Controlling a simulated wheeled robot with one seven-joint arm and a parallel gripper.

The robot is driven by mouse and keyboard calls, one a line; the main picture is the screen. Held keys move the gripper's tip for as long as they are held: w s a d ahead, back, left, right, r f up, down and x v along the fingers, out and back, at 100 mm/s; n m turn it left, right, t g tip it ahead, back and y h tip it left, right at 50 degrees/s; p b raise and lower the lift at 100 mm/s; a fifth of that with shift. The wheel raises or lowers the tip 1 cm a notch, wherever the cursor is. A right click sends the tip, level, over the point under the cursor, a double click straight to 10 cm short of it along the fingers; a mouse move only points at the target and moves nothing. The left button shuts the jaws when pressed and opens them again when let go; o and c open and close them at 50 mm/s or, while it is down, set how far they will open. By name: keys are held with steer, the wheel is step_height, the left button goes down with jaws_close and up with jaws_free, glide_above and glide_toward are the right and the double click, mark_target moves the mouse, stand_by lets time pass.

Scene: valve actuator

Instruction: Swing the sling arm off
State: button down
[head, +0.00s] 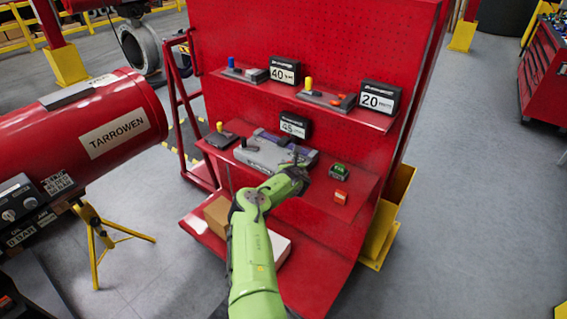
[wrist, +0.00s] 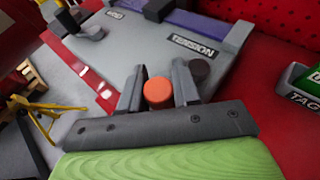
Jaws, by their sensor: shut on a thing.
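A grey device (head: 262,157) with a dark lever and a purple-blue strip sits on the middle red shelf. In the wrist view its grey top (wrist: 140,45) carries a TENSION label (wrist: 194,47). My gripper (wrist: 159,82) is at the near right part of this device, its fingers on either side of an orange round knob (wrist: 158,92) and shut on it. A dark round knob (wrist: 200,69) is just right of the right finger. In the head view my gripper (head: 300,165) hides the device's right end. I cannot tell which part is the sling arm.
A green-topped box (head: 339,171) and an orange-red block (head: 341,197) stand right of my gripper on the shelf. A black 45 sign (head: 294,125) stands behind the device. An upper shelf (head: 350,117) holds smaller devices and signs. A red tank (head: 95,125) is at left.

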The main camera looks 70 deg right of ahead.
steer(key=shift+r+n+t, duration=0.1)
steer(key=shift+n+t, duration=0.2)
steer(key=shift+t, duration=0.1)
steer(key=c, duration=1.2)
jaws_free()
steer(key=shift+s+a, duration=0.1)
steer(key=p+v, duration=0.2)
steer(key=v, duration=0.5)
steer(key=p+v, duration=0.1)
steer(key=v, duration=0.7)
steer(key=shift+a+r+p, duration=0.1)
steer(key=shift+r+p, duration=0.25)
